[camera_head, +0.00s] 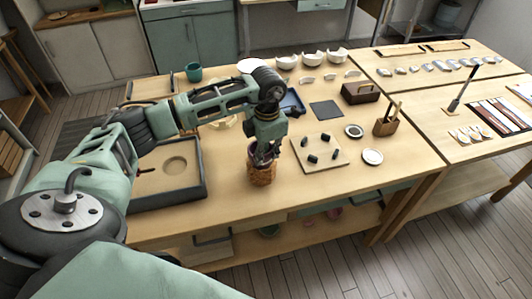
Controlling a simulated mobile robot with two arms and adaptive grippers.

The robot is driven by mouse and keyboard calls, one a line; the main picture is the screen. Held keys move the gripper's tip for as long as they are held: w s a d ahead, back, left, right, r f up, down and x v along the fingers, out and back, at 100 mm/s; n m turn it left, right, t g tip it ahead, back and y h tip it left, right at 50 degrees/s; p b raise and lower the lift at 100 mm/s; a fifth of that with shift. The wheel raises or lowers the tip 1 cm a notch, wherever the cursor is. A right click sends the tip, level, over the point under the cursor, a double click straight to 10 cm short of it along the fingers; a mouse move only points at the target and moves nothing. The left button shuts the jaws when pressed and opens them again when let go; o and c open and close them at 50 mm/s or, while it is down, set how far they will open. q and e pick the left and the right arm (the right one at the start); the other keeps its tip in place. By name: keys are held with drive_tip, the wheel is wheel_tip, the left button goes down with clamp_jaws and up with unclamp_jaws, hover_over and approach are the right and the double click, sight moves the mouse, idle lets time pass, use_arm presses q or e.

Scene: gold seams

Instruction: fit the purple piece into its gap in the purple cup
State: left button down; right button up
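My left gripper (265,155) points straight down at the front middle of the table, over the mouth of a brown woven pot or basket (262,175). Its fingertips are at or just inside the rim. They are small and dark here, so I cannot tell whether they are open or shut. A dark, slightly purplish patch shows at the pot's mouth beside the fingers; I cannot tell whether it is the purple piece, the contents or the fingers. I cannot make out a purple cup. My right gripper is not in view.
A black-rimmed tray (200,186) is left of the pot. A pale board (336,160) with several dark pieces lies to the right. White broken cups (313,59) and shards stand at the back, a teal cup (193,72) at the back left. A second table (430,110) adjoins on the right.

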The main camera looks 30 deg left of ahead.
use_arm(q)
drive_tip(key=shift+f+b, duration=0.35)
idle(0.6)
drive_tip(key=shift+b, duration=0.4)
idle(1.2)
drive_tip(key=shift+f+b, duration=0.3)
drive_tip(key=shift+b, duration=0.1)
idle(1.2)
drive_tip(key=c, duration=1.9)
unclamp_jaws()
drive_tip(key=shift+o, duration=0.2)
drive_tip(key=o, duration=0.5)
drive_tip(key=shift+c, duration=0.2)
drive_tip(key=shift+r, duration=0.15)
